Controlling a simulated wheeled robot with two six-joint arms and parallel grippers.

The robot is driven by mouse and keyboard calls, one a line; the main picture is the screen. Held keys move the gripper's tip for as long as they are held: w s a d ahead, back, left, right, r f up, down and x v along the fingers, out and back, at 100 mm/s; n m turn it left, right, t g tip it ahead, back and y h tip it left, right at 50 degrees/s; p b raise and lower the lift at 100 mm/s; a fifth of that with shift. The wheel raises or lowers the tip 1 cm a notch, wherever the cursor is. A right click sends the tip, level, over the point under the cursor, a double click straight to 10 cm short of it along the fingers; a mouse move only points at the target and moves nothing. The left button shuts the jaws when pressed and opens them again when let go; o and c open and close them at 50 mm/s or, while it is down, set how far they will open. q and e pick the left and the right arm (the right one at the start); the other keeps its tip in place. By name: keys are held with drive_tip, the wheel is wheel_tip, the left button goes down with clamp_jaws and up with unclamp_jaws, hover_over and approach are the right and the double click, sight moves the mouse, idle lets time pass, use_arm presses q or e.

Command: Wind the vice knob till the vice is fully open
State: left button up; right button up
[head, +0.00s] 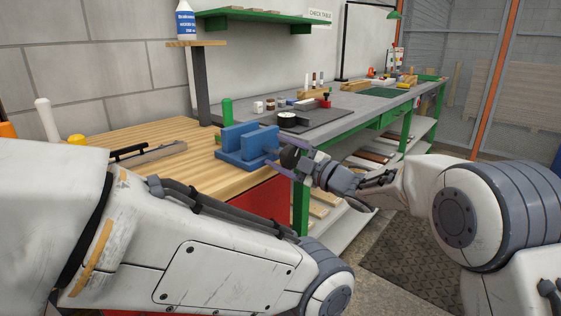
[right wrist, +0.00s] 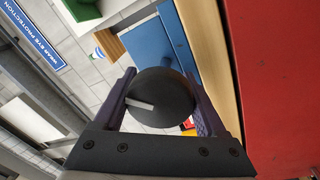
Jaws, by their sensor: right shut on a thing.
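The blue vice (head: 240,135) sits at the front right corner of the wooden bench top. Its round dark knob (head: 289,157) faces right, toward my right gripper. My right gripper (head: 287,160) is shut on the knob, one finger on each side of it. In the right wrist view the black knob (right wrist: 165,92) with a pale grey mark fills the room between the fingers (right wrist: 163,103), and the blue vice body (right wrist: 155,45) shows behind it. How far apart the vice jaws stand is hard to tell. My left arm crosses the foreground; its gripper is out of view.
The wooden bench (head: 185,170) has a grey bar tool (head: 150,155) at its left and a green cylinder (head: 227,111) behind the vice. A red panel (head: 258,203) is below. A grey workbench (head: 345,105) with small items runs off to the right.

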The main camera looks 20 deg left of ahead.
drive_tip(key=shift+n+b, duration=0.3)
drive_tip(key=shift+n, duration=0.1)
drive_tip(key=o, duration=1.3)
drive_tip(key=shift+d, duration=0.1)
drive_tip(key=v, duration=1)
drive_tip(key=shift+d, duration=0.2)
